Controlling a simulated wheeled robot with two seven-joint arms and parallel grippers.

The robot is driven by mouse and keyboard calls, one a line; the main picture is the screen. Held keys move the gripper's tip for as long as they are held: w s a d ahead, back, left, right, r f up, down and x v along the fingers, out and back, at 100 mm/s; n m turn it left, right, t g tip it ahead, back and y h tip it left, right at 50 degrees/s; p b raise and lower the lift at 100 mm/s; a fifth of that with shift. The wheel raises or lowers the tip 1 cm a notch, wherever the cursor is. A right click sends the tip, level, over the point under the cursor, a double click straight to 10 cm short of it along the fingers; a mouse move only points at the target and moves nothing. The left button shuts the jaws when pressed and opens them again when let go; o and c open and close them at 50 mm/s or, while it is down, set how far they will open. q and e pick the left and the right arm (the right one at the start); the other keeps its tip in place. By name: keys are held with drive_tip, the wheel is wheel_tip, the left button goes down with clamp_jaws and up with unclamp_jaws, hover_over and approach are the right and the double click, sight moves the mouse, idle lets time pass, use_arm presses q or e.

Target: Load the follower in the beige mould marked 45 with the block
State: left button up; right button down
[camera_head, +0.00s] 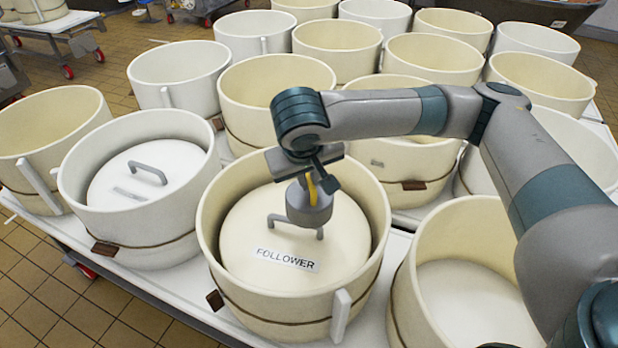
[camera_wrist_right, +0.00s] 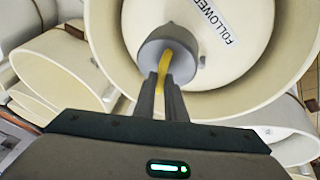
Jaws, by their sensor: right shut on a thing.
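The beige follower (camera_head: 258,240) lies inside a beige mould (camera_head: 378,215) at the front middle. It bears a label reading FOLLOWER and a grey handle. No number 45 can be read on the mould. My right gripper (camera_head: 308,182) is shut on the yellow handle of a grey round block (camera_head: 308,207). The block is over the follower's middle and hides part of its handle; whether it touches the follower I cannot tell. In the right wrist view the gripper (camera_wrist_right: 165,82) holds the block (camera_wrist_right: 158,50) by its yellow strap, with the follower (camera_wrist_right: 190,40) behind. My left gripper is not in view.
A white mould (camera_head: 75,190) with a white follower stands to the left. An open beige mould (camera_head: 405,290) stands to the right under my right arm. Several more moulds crowd the white table (camera_head: 175,290) behind. Tiled floor shows at the front left.

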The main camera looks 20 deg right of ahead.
drive_tip(key=shift+r, duration=0.1)
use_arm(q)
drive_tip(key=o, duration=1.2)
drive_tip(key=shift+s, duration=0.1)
use_arm(e)
drive_tip(key=shift+a+r, duration=0.1)
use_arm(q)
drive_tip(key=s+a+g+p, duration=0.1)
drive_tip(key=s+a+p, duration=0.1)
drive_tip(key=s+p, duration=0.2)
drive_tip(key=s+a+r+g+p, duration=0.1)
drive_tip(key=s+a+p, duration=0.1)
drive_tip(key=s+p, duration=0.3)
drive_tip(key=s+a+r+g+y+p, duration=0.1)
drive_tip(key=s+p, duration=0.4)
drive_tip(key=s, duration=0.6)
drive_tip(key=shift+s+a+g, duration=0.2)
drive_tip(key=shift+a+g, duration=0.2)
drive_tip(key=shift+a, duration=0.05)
use_arm(e)
drive_tip(key=s+a+r+n+y, duration=0.5)
drive_tip(key=a+n, duration=0.4)
drive_tip(key=n, duration=0.5)
drive_tip(key=shift+a+r+y, duration=0.25)
drive_tip(key=shift+r+y, duration=0.05)
drive_tip(key=shift+r, duration=0.6)
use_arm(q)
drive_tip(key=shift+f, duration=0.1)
use_arm(e)
drive_tip(key=shift+w, duration=0.1)
